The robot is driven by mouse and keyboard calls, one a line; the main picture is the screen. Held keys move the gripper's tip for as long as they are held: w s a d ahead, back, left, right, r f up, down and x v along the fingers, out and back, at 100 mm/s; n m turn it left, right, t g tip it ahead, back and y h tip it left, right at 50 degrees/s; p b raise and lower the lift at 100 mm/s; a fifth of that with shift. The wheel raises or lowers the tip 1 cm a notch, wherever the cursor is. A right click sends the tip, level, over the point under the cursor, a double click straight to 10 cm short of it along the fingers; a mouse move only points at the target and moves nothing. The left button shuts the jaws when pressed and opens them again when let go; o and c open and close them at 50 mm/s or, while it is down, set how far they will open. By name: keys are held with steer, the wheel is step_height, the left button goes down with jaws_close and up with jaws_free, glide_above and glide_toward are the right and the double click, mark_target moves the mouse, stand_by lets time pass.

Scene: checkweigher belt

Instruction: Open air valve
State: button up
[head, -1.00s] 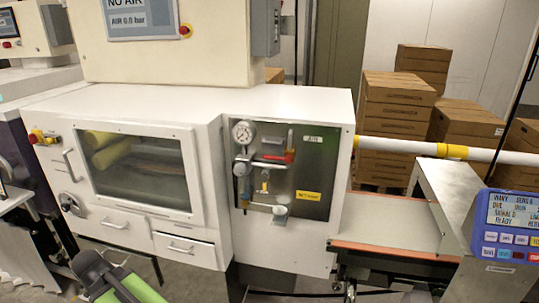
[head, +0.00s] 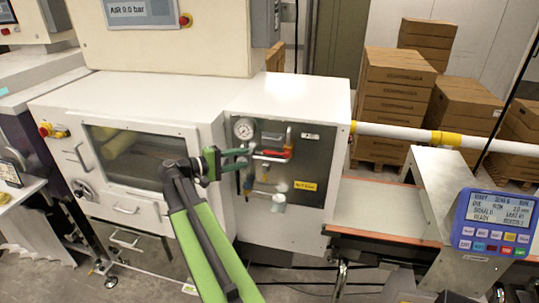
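The air panel (head: 313,165) is a dark metal plate on the white machine's front. It carries a round gauge (head: 244,128), pipework and a red-handled valve (head: 273,154). The red handle lies roughly level, along the pipe. My gripper (head: 249,158) is in front of the panel's left part, its two green fingers apart and pointing right. The fingertips are just left of the red handle, with nothing seen between them. I cannot tell their depth from the panel. The upper display (head: 140,10) reads "AIR 0.0 bar".
A windowed door with a handle (head: 80,157) is left of the panel, behind my arm. A white pipe (head: 393,131) with yellow bands runs right. A conveyor belt (head: 380,208) and a blue control box (head: 495,222) stand at right. Cardboard boxes (head: 393,100) are stacked behind.

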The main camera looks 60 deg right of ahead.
mark_target(270, 153)
steer(key=b+x, duration=0.1)
steer(key=x, duration=1.1)
steer(key=shift+d, duration=0.1)
steer(key=shift+c, duration=0.4)
jaws_close()
steer(key=shift+s, duration=0.1)
